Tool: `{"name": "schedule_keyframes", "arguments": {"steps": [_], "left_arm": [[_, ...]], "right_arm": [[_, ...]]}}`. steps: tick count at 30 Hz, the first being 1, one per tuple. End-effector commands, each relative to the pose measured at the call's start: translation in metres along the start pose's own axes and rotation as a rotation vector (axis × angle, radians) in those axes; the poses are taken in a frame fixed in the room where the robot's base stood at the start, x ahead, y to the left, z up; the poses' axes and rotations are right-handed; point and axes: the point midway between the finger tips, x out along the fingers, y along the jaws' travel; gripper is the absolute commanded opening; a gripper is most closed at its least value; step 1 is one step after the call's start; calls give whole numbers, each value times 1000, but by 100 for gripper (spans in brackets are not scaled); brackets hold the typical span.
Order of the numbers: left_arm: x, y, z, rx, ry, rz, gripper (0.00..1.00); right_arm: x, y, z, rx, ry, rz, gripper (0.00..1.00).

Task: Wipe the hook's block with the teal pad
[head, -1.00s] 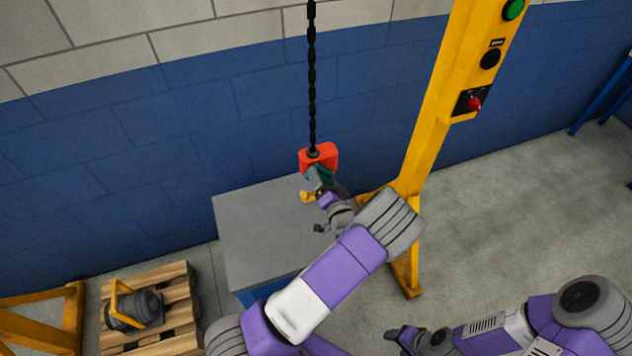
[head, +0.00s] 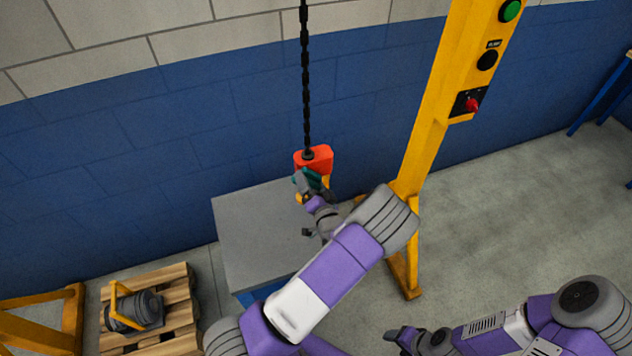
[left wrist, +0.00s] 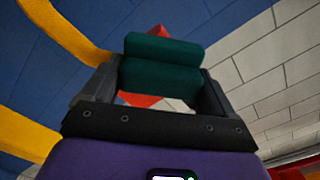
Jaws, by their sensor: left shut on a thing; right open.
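The hook's block (head: 314,158) is red and hangs from a black chain above the grey bench. A sliver of the red block also shows behind the pad in the left wrist view (left wrist: 158,31). The yellow hook (head: 326,182) is partly hidden by my left gripper (head: 308,181). That gripper is shut on the teal pad (left wrist: 160,62), which lies across both fingers and appears against or very near the block's lower front; I cannot tell whether they touch. My right gripper (head: 393,337) is open, low at the bottom of the head view, away from the block.
The chain (head: 305,80) runs straight up. A grey-topped bench (head: 250,230) stands below the block. A yellow post (head: 430,130) with buttons stands to the right. A pallet (head: 180,300) with a motor-like unit (head: 140,308) lies at lower left. Floor at right is clear.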

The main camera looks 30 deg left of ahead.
Motion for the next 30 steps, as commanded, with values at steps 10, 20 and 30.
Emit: {"name": "schedule_keyframes", "arguments": {"steps": [10, 20, 30], "left_arm": [[-8, -2, -3, -3, 5, -8, 62], [-44, 0, -2, -3, 4, -3, 62], [-59, 0, -2, -2, 5, -3, 62]], "right_arm": [[-1, 0, 0, 0, 0, 0, 60], [-4, -1, 0, 0, 0, 0, 60], [-4, -2, 0, 0, 0, 0, 60]]}}
